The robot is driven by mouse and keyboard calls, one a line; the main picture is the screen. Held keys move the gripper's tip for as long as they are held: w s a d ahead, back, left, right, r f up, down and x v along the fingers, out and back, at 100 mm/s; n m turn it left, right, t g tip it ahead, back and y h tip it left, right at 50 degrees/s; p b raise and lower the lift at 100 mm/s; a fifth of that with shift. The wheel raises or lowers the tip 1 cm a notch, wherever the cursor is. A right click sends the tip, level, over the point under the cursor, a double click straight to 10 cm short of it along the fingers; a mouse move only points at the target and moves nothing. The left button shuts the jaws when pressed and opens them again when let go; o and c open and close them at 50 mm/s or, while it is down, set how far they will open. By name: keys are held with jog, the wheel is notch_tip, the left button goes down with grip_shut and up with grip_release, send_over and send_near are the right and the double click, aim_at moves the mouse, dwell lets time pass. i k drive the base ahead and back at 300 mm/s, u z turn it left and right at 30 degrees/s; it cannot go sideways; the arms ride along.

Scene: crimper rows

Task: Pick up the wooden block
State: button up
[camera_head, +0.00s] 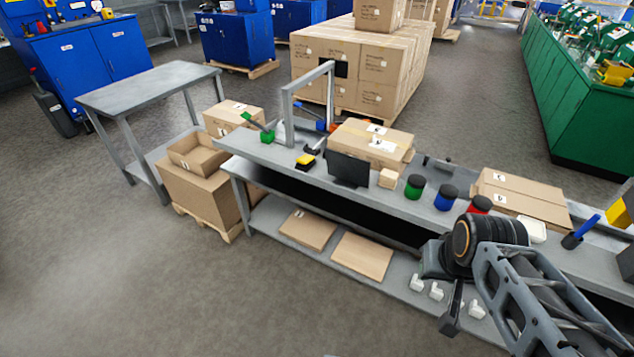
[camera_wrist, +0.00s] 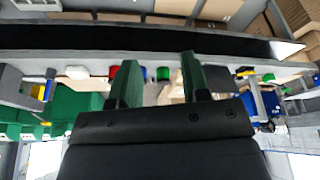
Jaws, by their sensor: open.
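The wooden block (camera_head: 388,178) is a small pale cube on the top of the grey bench (camera_head: 262,152). It stands between the black monitor (camera_head: 348,169) and the green-and-black jar (camera_head: 414,187). My gripper (camera_wrist: 158,72) shows two green fingers, spread apart with nothing held between them. In the head view my arm is at the lower right, in front of the bench and well to the right of the block. The wrist view looks inverted; pale tan shapes show behind the fingers, but I cannot clearly pick out the block there.
Blue (camera_head: 446,197) and red (camera_head: 480,204) jars stand right of the green one. A cardboard box (camera_head: 370,146) lies behind the block. A grey frame (camera_head: 286,115) rises at the bench's left. Flat cartons lie on the lower shelf. The floor in front is clear.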

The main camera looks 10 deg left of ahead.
aim_at(387, 178)
jog(key=u, duration=0.35)
jog(key=i, duration=1)
